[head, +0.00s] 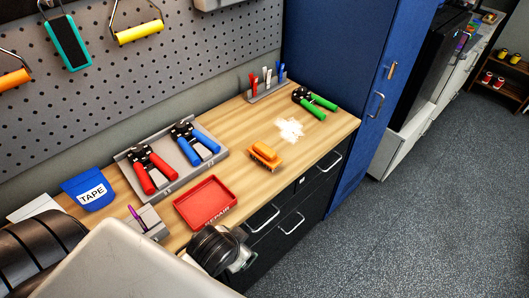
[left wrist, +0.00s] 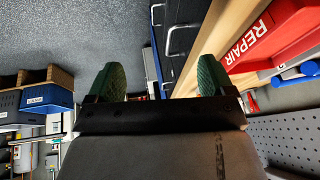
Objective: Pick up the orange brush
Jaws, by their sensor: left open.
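The orange brush (head: 265,156) lies on the wooden workbench top (head: 238,148) near its front edge, in the head view. Its block-like orange body shows from above; no gripper touches it. My left gripper is open and empty in the left wrist view (left wrist: 161,82), with its two green-padded fingers wide apart. It is by the bench's front edge, beside the red REPAIR tray (left wrist: 270,32). In the head view my left arm and dark wrist come in at the bottom, and the fingers are not clear there. The brush cannot be made out in the left wrist view. My right gripper is not in view.
White powder (head: 289,129) lies behind the brush, with green-handled pliers (head: 315,101) beyond. The red tray (head: 206,202) is left of the brush. A grey holder (head: 220,154) carries red- and blue-handled pliers. A blue cabinet (head: 333,60) bounds the bench's far end.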

